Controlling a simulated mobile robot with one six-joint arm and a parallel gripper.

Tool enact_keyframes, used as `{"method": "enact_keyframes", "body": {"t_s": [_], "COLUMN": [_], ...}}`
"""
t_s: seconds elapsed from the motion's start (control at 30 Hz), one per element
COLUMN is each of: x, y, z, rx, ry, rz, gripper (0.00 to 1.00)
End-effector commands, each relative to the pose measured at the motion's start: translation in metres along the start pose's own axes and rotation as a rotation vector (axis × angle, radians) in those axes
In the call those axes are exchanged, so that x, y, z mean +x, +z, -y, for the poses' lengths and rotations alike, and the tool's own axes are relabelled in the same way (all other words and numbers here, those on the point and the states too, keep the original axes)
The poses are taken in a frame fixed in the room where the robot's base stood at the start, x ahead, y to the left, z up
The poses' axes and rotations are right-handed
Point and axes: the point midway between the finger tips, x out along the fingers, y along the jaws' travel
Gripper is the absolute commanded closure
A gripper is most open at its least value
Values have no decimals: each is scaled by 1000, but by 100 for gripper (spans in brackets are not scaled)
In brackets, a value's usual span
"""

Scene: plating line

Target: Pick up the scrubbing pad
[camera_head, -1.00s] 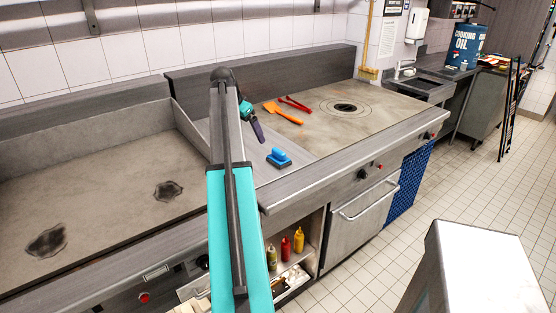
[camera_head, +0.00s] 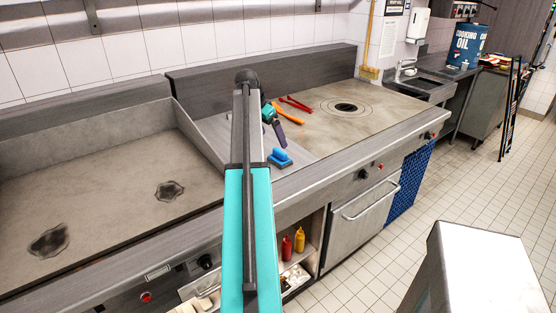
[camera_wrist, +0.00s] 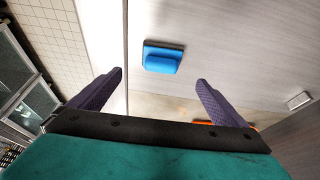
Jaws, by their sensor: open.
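The scrubbing pad (camera_head: 280,158) has a blue grip on a dark base. It lies on the grey metal surface beside the griddle, near the front edge. It also shows in the wrist view (camera_wrist: 161,58), ahead of the fingertips and between their lines, closer to the left finger. My gripper (camera_wrist: 151,78) is open and empty, with its two purple fingers spread. In the head view my gripper (camera_head: 279,134) is above and behind the pad, apart from it, and partly hidden by my arm.
An orange spatula (camera_head: 289,115) and red tongs (camera_head: 295,103) lie behind the pad on the cooktop (camera_head: 370,117). A raised metal wall (camera_head: 198,132) divides this surface from the left griddle with its two dark stains. Red and yellow bottles (camera_head: 299,240) stand on the shelf below.

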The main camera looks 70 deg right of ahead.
Motion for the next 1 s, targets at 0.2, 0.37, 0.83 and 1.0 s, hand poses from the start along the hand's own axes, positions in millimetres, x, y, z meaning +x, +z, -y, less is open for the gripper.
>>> {"method": "enact_keyframes", "body": {"t_s": [0.2, 0.37, 0.83, 1.0], "x": [28, 47, 63, 64], "y": [0, 0, 1, 1], "z": [0, 1, 1, 2], "rx": [0, -1, -2, -2], "ry": [1, 1, -1, -1], "rz": [1, 1, 0, 0], "gripper": [4, 4, 4, 4]}}
